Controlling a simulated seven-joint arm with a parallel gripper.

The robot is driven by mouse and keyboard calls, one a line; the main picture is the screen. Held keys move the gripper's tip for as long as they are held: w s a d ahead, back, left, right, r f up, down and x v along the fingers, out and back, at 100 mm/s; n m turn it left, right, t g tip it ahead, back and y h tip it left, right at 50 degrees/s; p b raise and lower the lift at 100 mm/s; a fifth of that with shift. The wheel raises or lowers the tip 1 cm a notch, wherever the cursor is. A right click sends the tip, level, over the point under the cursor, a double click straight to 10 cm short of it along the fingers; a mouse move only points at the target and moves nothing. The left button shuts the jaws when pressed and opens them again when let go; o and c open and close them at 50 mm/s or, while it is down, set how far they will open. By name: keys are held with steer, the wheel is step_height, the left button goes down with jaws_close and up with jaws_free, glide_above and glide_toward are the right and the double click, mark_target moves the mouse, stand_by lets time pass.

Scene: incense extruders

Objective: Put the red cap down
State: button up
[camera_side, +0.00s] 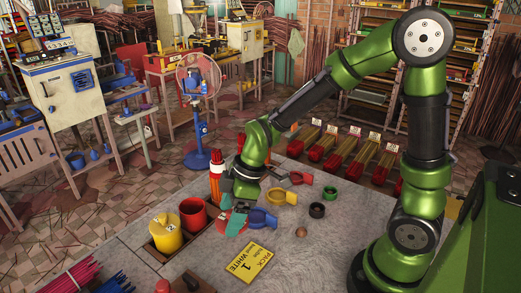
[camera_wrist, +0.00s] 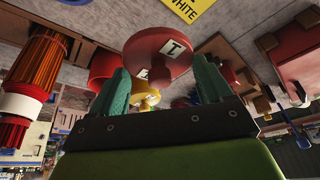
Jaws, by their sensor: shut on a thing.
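My gripper (camera_side: 231,215) is shut on the red cap (camera_wrist: 155,52), a round disc with a white label and a dark mark. In the side view the red cap (camera_side: 222,220) is partly hidden by the teal fingers, above the grey table. I cannot tell how far above it hangs. An open red canister (camera_side: 193,216) stands just left of my gripper. A yellow canister (camera_side: 166,236) with a yellow lid stands left of it. In the wrist view the red canister (camera_wrist: 103,68) shows behind a finger.
A yellow card reading "PACK 1 WHITE" (camera_side: 247,264) lies in front. Blue (camera_side: 262,218), yellow (camera_side: 282,196) and red (camera_side: 301,178) pieces lie to the right, with a black ring (camera_side: 317,210) and brown ball (camera_side: 301,232). An orange-red bundle (camera_side: 216,180) stands behind.

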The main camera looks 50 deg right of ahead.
glide_above(203, 249)
steer(key=s, duration=0.1)
steer(key=f, duration=0.1)
steer(key=shift+m+t, duration=0.3)
steer(key=shift+m, duration=0.2)
steer(key=shift+d+f, duration=0.25)
steer(key=shift+f, duration=1.75)
steer(key=shift+d+f, duration=0.2)
steer(key=shift+f, duration=1.8)
steer(key=shift+f, duration=0.1)
steer(key=o, duration=0.9)
steer(key=shift+o, duration=0.2)
